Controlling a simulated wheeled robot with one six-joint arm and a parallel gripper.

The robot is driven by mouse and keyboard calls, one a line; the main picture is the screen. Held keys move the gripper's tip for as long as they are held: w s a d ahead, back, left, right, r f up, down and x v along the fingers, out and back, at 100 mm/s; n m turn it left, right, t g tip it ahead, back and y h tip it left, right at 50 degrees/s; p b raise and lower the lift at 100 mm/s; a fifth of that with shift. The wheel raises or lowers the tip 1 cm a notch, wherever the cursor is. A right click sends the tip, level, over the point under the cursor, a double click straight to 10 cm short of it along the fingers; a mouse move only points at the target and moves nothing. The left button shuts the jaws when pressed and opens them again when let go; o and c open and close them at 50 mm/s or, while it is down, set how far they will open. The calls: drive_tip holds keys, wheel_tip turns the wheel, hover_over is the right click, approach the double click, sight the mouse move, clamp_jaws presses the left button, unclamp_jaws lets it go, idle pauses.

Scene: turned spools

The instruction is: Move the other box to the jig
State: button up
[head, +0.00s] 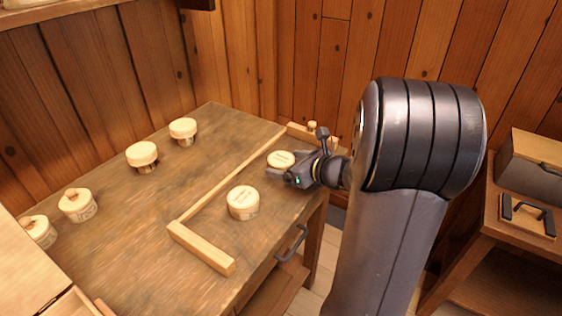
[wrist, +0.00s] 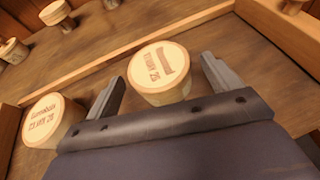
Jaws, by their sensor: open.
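A round pale wooden box with a stamped lid (head: 281,159) stands inside a low wooden-railed frame, apparently the jig (head: 203,247), at the table's right side. My gripper (head: 283,174) is open at this box. In the wrist view this box (wrist: 160,74) is between the two open fingers, with gaps at its sides. A second stamped box (head: 243,203) stands upright within the rails, nearer the front. It shows left of the fingers in the wrist view (wrist: 53,120). The front of the nearer finger is visible in the head view; the other is mostly hidden.
Several other round lidded pieces stand on the table's left half, among them a plain-lidded one (head: 142,157) and a knobbed one (head: 77,205). A small peg (head: 312,128) stands by the back rail. The table's middle (head: 160,200) is clear.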

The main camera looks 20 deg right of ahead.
drive_tip(key=p+v, duration=0.1)
drive_tip(key=v, duration=0.8)
drive_tip(key=shift+c, duration=0.5)
idle(0.9)
